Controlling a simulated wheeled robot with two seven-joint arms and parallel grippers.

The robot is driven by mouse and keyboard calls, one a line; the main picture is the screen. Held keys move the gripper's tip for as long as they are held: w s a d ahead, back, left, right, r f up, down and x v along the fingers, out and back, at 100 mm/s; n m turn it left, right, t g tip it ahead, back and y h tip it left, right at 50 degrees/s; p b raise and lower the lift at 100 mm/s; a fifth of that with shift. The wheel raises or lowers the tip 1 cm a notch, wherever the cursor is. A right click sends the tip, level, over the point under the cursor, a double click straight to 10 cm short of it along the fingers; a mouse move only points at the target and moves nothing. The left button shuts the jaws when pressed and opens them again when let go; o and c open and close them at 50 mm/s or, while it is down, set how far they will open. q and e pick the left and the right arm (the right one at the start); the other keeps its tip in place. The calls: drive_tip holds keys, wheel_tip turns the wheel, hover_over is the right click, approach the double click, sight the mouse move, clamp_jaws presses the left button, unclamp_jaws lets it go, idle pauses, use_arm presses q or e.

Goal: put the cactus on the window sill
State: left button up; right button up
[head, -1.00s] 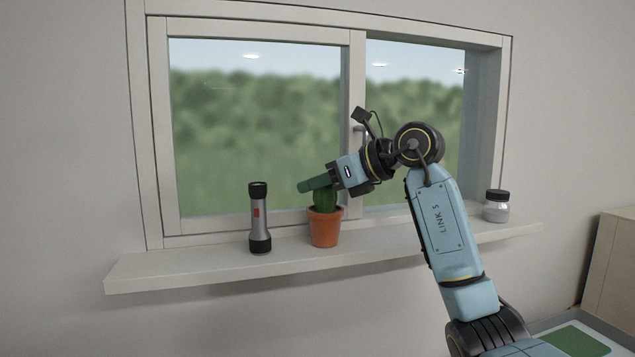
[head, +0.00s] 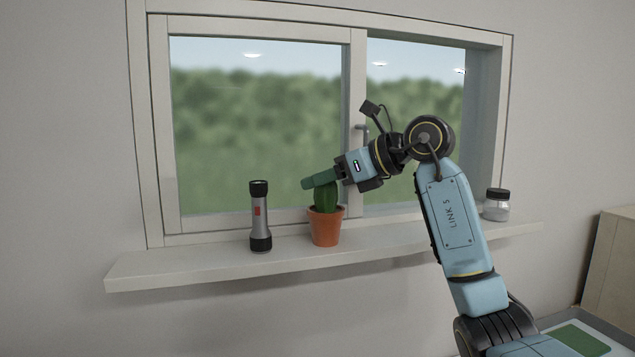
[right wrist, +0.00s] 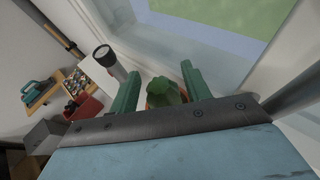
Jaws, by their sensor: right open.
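The green cactus (head: 326,199) stands upright in its terracotta pot (head: 325,228) on the window sill (head: 180,266). My right gripper (head: 308,183) is at the top of the cactus, its green fingers open. In the right wrist view, the cactus (right wrist: 164,92) shows between the two spread fingers (right wrist: 160,70), with a gap visible on the right side. The pot is mostly hidden there. I cannot tell whether a finger touches the cactus. My left gripper is not in view.
A grey and black flashlight (head: 260,217) stands on the sill left of the pot. A jar with a dark lid (head: 496,205) stands at the sill's right end. The window frame (head: 354,120) rises close behind. The sill's left end is clear.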

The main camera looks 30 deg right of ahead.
drive_tip(key=b+v, duration=0.1)
drive_tip(key=v, duration=0.9)
drive_tip(key=shift+s, duration=0.3)
drive_tip(key=shift+d, duration=0.15)
